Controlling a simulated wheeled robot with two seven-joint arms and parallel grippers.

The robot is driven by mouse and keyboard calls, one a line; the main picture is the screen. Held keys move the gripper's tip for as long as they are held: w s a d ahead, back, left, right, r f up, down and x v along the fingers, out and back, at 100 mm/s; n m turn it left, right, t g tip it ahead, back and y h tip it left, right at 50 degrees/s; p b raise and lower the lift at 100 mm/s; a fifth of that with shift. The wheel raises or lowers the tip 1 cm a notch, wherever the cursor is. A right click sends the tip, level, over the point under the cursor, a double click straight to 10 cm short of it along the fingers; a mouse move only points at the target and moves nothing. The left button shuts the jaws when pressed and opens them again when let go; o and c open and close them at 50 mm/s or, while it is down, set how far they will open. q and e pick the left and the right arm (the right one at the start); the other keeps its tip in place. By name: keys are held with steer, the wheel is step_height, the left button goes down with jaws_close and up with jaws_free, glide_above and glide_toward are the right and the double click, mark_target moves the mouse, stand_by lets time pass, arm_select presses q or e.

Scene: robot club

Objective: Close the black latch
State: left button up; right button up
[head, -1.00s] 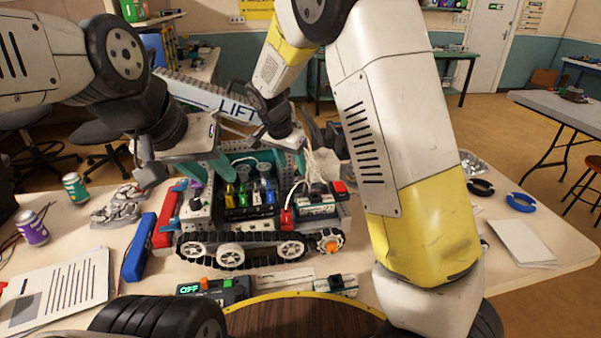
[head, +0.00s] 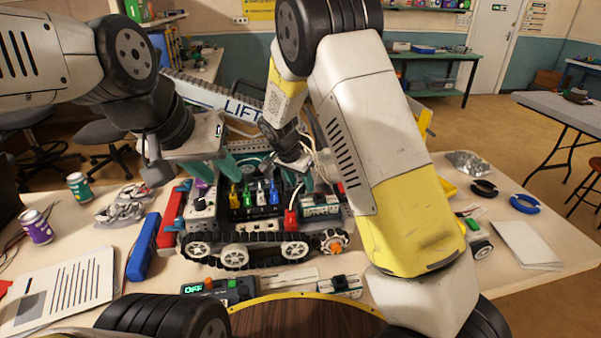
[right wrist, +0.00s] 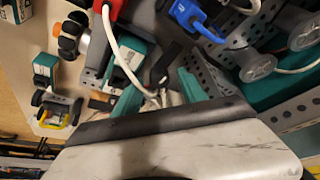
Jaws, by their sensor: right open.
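The tracked robot vehicle (head: 262,250) stands on the table in the middle of the head view, with coloured plugs on its deck. A short black bar, which looks like the black latch (right wrist: 168,62), shows among white cables in the right wrist view; its position, open or closed, is unclear. In the head view my arm hides it. My right gripper (head: 296,165) is low over the vehicle's rear right deck. Its teal fingers are apart in the right wrist view (right wrist: 160,92), close to the black bar. My left gripper (head: 207,172) is open and empty above the vehicle's left side.
A LIFT-marked beam (head: 225,103) rises behind the vehicle. A panel reading OFF (head: 215,290) is in front.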

jaws_close()
steer(key=shift+n, duration=0.3)
steer(key=n+y, duration=0.1)
steer(key=n, duration=0.2)
steer(key=shift+d+t, duration=0.2)
steer(key=shift+t, duration=0.2)
steer(key=n, duration=0.2)
steer(key=n+y, duration=0.1)
steer(key=n, duration=0.1)
steer(key=n+y, duration=0.1)
steer(key=shift+d+n, duration=0.25)
steer(key=shift+n, duration=0.15)
steer(key=n+y, duration=0.1)
steer(key=n, duration=0.2)
steer(key=shift+d+n+y, duration=0.1)
steer(key=shift+n+y, duration=0.2)
steer(key=shift+y, duration=0.1)
steer(key=shift+w+n+g+y, duration=0.1)
steer(key=shift+n+g+y, duration=0.3)
steer(key=shift+n, duration=0.85)
steer(key=shift+n+g+y, duration=0.3)
steer(key=shift+n+g, duration=0.2)
steer(key=shift+n, duration=0.75)
